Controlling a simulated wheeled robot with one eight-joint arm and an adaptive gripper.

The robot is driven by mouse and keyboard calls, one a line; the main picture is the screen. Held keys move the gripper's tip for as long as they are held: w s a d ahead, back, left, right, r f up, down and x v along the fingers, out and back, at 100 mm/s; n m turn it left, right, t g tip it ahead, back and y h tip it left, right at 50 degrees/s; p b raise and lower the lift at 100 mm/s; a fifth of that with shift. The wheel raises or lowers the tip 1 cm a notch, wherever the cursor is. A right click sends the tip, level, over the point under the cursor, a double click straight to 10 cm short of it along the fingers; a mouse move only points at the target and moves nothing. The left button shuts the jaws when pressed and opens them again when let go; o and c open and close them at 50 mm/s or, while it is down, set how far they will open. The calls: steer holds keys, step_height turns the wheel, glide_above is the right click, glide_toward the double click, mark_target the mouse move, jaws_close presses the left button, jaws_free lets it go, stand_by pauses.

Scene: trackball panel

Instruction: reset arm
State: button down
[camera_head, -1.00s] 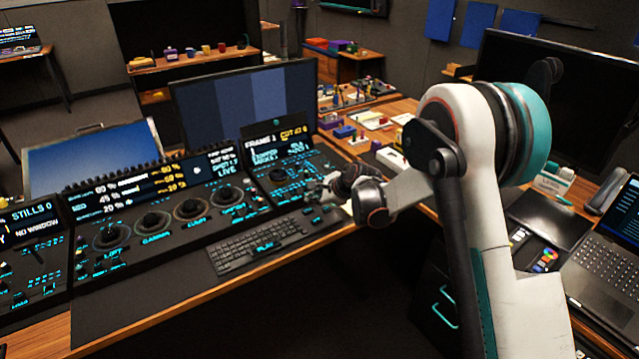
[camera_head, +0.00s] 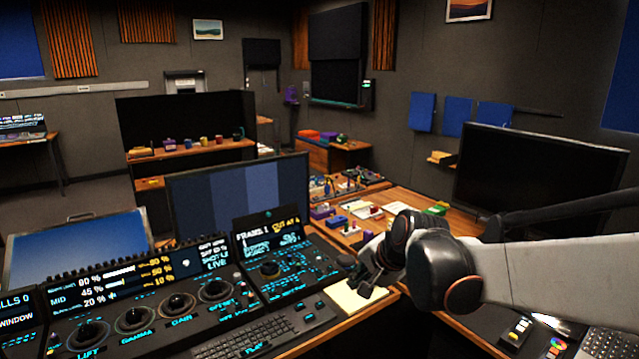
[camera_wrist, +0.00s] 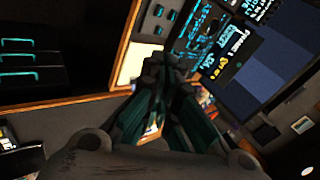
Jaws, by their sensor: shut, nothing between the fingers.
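My gripper (camera_head: 352,272) is at the right end of the control panel in the head view, above a pale yellow pad on the desk. It is shut and holds nothing. The wrist view shows its dark and teal fingers (camera_wrist: 160,75) together, with the panel beyond them. My white arm reaches in from the right. The trackball panel (camera_head: 150,310) has several black balls in rings, lit displays and cyan labels. The right section of the panel (camera_head: 285,262) lies just left of my gripper. I cannot tell whether the gripper touches anything.
A keyboard (camera_head: 262,332) lies in front of the panel. A monitor with blue bands (camera_head: 240,200) stands behind it. The pale pad (camera_head: 352,298) is at the desk's edge. Small coloured items (camera_head: 345,215) crowd the desk behind. A large dark monitor (camera_head: 535,185) stands at right.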

steer(key=s+d+n+h, duration=0.1)
steer(key=s+d+n, duration=0.3)
steer(key=s, duration=0.9)
steer(key=s+d+n+h, duration=0.2)
steer(key=s+d+n, duration=0.3)
steer(key=s, duration=0.7)
steer(key=shift+s+d+h, duration=0.3)
steer(key=shift+s+d, duration=0.1)
steer(key=shift+d, duration=0.55)
